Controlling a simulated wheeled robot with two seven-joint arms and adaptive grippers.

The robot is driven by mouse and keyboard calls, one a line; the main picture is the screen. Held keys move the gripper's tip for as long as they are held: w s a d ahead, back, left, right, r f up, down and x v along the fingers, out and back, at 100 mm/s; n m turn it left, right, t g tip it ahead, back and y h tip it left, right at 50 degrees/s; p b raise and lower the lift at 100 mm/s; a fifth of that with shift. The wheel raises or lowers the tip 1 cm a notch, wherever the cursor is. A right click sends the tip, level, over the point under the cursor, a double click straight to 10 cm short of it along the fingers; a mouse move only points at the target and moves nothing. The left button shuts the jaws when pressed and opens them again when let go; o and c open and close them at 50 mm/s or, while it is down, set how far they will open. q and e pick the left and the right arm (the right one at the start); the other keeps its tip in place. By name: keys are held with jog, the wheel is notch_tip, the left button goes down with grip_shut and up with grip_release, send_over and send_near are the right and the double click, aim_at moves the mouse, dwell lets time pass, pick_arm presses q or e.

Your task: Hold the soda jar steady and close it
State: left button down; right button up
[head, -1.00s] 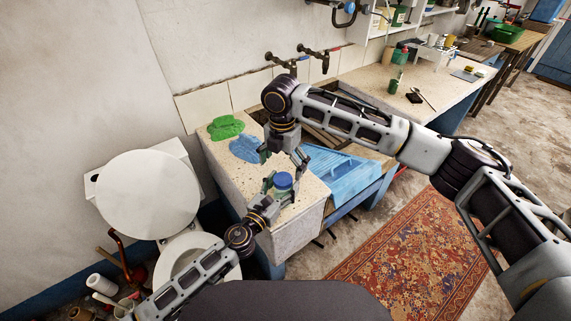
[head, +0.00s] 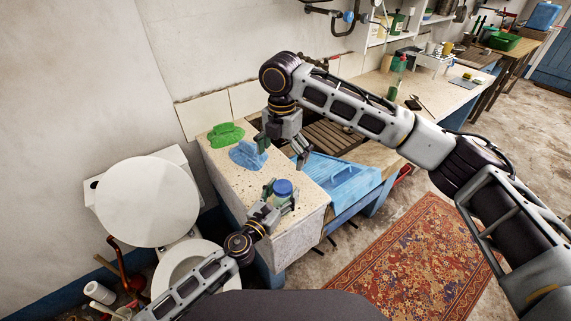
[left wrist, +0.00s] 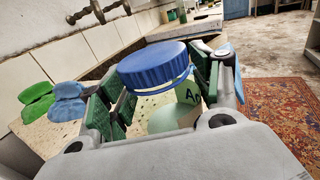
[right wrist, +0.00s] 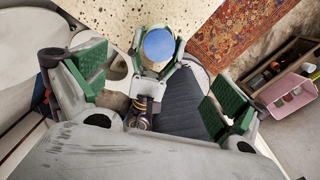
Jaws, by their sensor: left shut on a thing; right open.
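The soda jar (left wrist: 172,117) is a pale green see-through jar with a label, upright on the stone ledge. Its blue lid (head: 283,187) sits on its mouth and looks slightly tilted in the left wrist view (left wrist: 154,65); I cannot tell whether it is fully seated. My left gripper (head: 281,196) is shut around the jar's body below the lid. My right gripper (head: 281,150) is open and empty, above and behind the jar, fingers pointing down. In the right wrist view the lid (right wrist: 159,44) shows beyond the open fingers, apart from them.
Green (head: 226,134) and blue (head: 248,154) cloths lie on the ledge behind the jar. A toilet (head: 147,202) stands at the left. The wall is close behind my right gripper.

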jog(key=shift+r, duration=2.7)
pick_arm(q)
jog(key=shift+c, duration=1.2)
grip_release()
jog(key=shift+s, duration=0.1)
jog(key=v, duration=1.1)
jog(key=shift+s+a, duration=0.2)
jog(key=shift+s, duration=0.15)
jog(key=shift+r, duration=0.1)
